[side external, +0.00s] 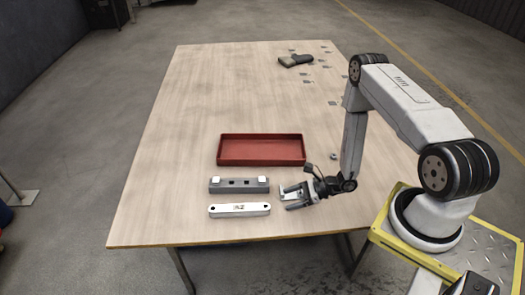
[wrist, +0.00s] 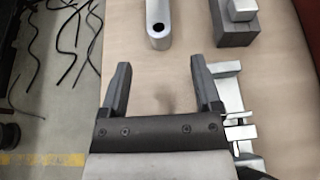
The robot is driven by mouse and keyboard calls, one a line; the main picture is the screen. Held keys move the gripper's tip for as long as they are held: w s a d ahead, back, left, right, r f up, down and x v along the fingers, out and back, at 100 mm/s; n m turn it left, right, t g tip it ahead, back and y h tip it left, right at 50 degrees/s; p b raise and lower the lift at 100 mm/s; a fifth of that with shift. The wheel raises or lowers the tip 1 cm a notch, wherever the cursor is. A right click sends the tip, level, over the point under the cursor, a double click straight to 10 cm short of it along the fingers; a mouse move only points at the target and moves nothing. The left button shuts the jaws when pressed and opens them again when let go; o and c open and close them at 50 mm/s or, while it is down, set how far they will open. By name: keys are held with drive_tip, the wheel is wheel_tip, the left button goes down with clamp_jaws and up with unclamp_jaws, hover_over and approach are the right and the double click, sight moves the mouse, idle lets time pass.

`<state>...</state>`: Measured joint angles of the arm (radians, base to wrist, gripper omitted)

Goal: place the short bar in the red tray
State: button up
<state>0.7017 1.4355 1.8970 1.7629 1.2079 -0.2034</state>
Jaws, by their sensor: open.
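A pale metal bar (side external: 239,210) with a hole near each end lies on the table near its front edge; I take it as the short bar. Its rounded end with one hole shows at the top of the wrist view (wrist: 158,38). My gripper (side external: 288,199) is low, just right of the bar. In the wrist view my gripper (wrist: 160,68) has its fingers spread with nothing between them; the bar end is beyond the fingertips, apart from them.
A dark grey block (side external: 239,186) with a pale block on each end lies between bar and tray; its end shows in the wrist view (wrist: 236,36). A silvery stepped piece (wrist: 232,100) is beside my right finger. A dark object (side external: 296,60) lies far back. The table's left is clear.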

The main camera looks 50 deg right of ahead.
drive_tip(key=shift+s+d+r, duration=0.2)
drive_tip(key=shift+s+d, duration=0.1)
drive_tip(key=shift+s, duration=0.05)
idle(0.5)
drive_tip(key=s+a+r+n+g+h, duration=0.1)
drive_tip(key=a+r+n+g+h, duration=0.1)
drive_tip(key=r+n, duration=0.7)
drive_tip(key=s+a+r+n+g+h, duration=0.2)
drive_tip(key=a+r+n+g+h, duration=0.1)
drive_tip(key=r+n, duration=0.5)
drive_tip(key=s+a+r+n+g+h, duration=0.1)
drive_tip(key=r+n+h, duration=0.3)
drive_tip(key=r+n, duration=0.5)
drive_tip(key=shift+s+a+r+n+g, duration=0.25)
drive_tip(key=shift+a+r+n+g, duration=0.05)
drive_tip(key=shift+a+n+g, duration=0.45)
drive_tip(key=shift+o, duration=0.4)
